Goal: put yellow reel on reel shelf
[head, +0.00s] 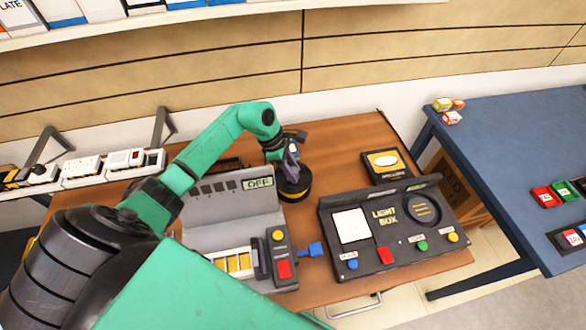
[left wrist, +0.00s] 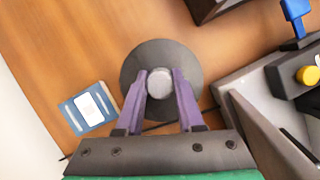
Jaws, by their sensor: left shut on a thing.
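A round dark reel (head: 294,191) with a thin yellow band sits at the back of the wooden table, behind the grey machine. In the left wrist view it is a dark grey disc (left wrist: 160,52) with a pale central knob (left wrist: 160,83). My left gripper (head: 291,158) comes down over it from above. Its purple fingers (left wrist: 159,86) are shut on the knob from both sides. I cannot tell whether the reel touches the tabletop. No shelf is clearly marked as the reel shelf. My right gripper is not in view.
A grey machine (head: 225,212) and a black light box (head: 390,228) take up the wooden table (head: 345,140). A white ledge (head: 100,180) with small devices runs along the left wall. A high shelf (head: 190,18) holds boxes. A blue table (head: 500,140) stands right.

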